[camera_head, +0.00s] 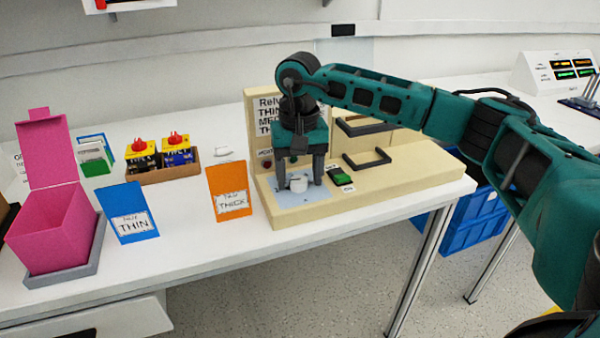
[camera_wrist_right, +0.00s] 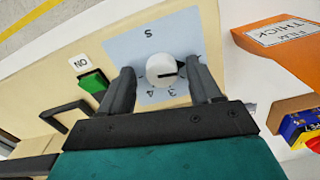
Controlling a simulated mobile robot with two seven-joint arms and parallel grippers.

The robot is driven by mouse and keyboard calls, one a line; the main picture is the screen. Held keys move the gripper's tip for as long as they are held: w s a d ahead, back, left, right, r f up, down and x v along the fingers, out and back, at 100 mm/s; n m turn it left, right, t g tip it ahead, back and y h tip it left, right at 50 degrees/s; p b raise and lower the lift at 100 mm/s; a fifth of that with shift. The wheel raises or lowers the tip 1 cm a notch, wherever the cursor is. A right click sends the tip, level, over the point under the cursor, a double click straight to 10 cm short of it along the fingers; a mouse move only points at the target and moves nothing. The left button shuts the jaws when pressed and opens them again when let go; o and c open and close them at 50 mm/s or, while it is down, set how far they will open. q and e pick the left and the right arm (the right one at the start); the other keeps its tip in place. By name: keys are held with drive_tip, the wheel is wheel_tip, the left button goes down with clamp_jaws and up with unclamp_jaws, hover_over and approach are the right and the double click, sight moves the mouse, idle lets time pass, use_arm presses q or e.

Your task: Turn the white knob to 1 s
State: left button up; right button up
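The white knob (camera_wrist_right: 160,69) sits on a pale blue dial plate (camera_wrist_right: 140,38) on the cream box (camera_head: 370,195). A dark mark on the knob points right in the wrist view. An S and digits that look like 3 and 4 show on the plate; other marks are hidden by the fingers. The knob also shows in the head view (camera_head: 298,184). My right gripper (camera_head: 300,182) reaches down with one finger on each side of the knob. Its fingers are apart, with a small gap to the knob on both sides. My left gripper is not in view.
A green switch (camera_head: 342,175) marked ON and dark handles (camera_head: 367,160) are right of the knob. An orange THICK card holder (camera_head: 229,192), a blue THIN one (camera_head: 128,212) and a pink box (camera_head: 52,230) stand to the left. The upright panel (camera_head: 262,105) rises behind.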

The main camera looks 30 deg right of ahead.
sight(299, 179)
wheel_tip(299, 179, up, 13)
drive_tip(key=p, duration=0.2)
idle(0.3)
drive_tip(key=shift+f, duration=0.1)
idle(0.4)
